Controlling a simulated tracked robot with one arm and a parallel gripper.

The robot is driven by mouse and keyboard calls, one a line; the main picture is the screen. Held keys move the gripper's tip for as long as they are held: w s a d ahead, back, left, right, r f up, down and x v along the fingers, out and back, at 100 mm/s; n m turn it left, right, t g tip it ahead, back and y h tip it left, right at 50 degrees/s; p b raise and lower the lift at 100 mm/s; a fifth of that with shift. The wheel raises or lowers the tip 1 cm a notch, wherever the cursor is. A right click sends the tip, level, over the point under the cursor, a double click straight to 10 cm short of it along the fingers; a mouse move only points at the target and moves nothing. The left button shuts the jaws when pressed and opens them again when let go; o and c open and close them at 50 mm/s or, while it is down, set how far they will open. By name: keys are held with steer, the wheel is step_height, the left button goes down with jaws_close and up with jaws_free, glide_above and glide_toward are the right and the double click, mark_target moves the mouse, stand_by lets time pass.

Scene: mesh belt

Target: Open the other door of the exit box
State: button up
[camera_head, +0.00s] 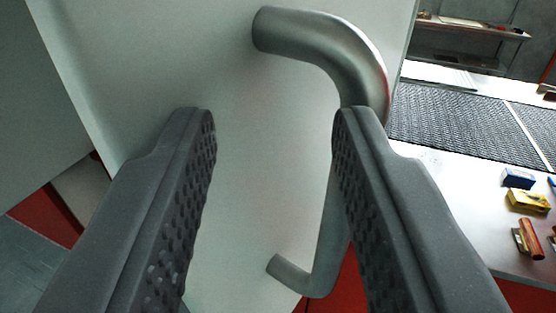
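A pale door panel (262,150) of the exit box fills the middle of the view and leans in the picture. A curved metal bar handle (335,55) is fixed to it. The handle's upper bend shows above my right finger and its lower end shows at the bottom. My gripper (274,118) is open in front of the door. Its left finger is over bare door, apart from the handle. Its right finger overlaps the handle's middle and hides part of it; I cannot tell whether they touch. Nothing shows clearly between the fingers.
At right, a dark mesh belt (465,122) runs beside a light counter (440,190) with a blue box (518,178), a yellow box (528,200) and a red-brown item (530,238). A shelf (470,28) stands behind. Grey floor (40,265) shows at lower left.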

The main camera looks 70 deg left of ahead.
mark_target(160, 131)
steer(key=shift+s+a+r+b, duration=0.1)
steer(key=shift+s+a+b, duration=0.1)
steer(key=shift+s, duration=0.7)
steer(key=shift+s+a+r+b, duration=0.1)
steer(key=shift+s+b, duration=0.1)
steer(key=shift+s, duration=0.65)
steer(key=shift+c, duration=0.3)
